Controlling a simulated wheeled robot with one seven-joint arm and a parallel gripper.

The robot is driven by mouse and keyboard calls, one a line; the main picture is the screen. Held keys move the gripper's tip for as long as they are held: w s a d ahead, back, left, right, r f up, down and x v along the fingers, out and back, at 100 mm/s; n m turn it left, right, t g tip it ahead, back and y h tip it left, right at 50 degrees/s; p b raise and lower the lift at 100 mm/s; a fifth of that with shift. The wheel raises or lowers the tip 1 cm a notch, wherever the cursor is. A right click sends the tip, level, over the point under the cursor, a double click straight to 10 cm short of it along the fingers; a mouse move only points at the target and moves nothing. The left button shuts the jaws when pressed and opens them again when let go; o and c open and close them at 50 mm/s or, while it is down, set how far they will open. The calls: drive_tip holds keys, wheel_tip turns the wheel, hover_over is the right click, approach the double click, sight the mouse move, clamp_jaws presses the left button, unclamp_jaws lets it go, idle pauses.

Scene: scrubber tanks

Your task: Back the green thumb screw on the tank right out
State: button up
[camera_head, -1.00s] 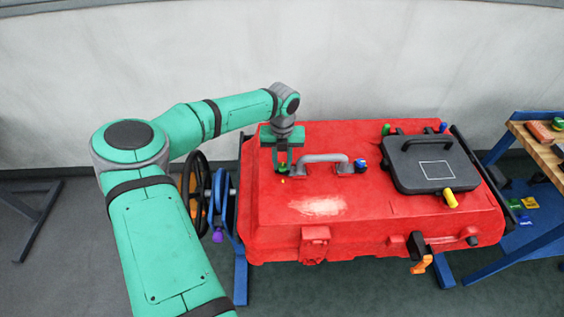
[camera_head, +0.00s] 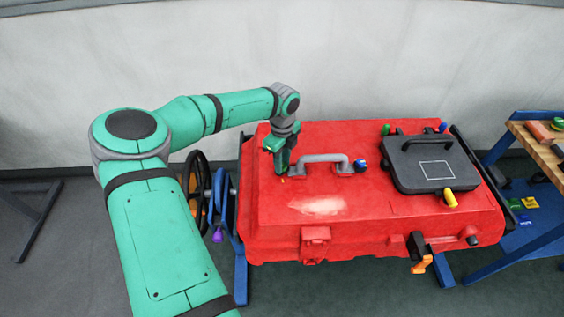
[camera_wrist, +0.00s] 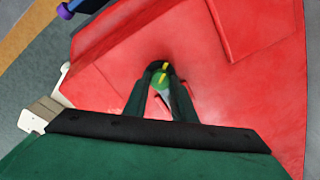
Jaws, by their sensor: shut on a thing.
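The red tank (camera_head: 370,205) lies across the middle of the head view. My gripper (camera_head: 281,172) points down at the tank's top, just left of the grey handle. In the wrist view the green thumb screw (camera_wrist: 161,84) shows as a round head with a yellow mark, between the tips of my gripper (camera_wrist: 161,72). The jaws are shut on it. The fingers hide most of the screw in the head view. I cannot tell how far it stands out of the tank.
The grey arched handle (camera_head: 325,160) stands close right of my gripper, with a blue knob (camera_head: 360,164) beyond it. A black hatch (camera_head: 430,172) with green, blue and yellow knobs covers the tank's right part. A black handwheel (camera_head: 197,183) stands left. A workbench (camera_head: 540,145) is far right.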

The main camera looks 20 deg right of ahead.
drive_tip(key=shift+o, duration=0.2)
drive_tip(key=n, duration=0.5)
drive_tip(key=shift+s+a+f+n, duration=0.1)
drive_tip(key=shift+f+n, duration=0.05)
drive_tip(key=shift+n, duration=0.15)
drive_tip(key=n, duration=0.4)
drive_tip(key=shift+n, duration=0.4)
drive_tip(key=shift+c, duration=0.2)
drive_tip(key=shift+n, duration=0.3)
drive_tip(key=o, duration=1.1)
wheel_tip(320, 180, up, 11)
drive_tip(key=shift+f, duration=0.1)
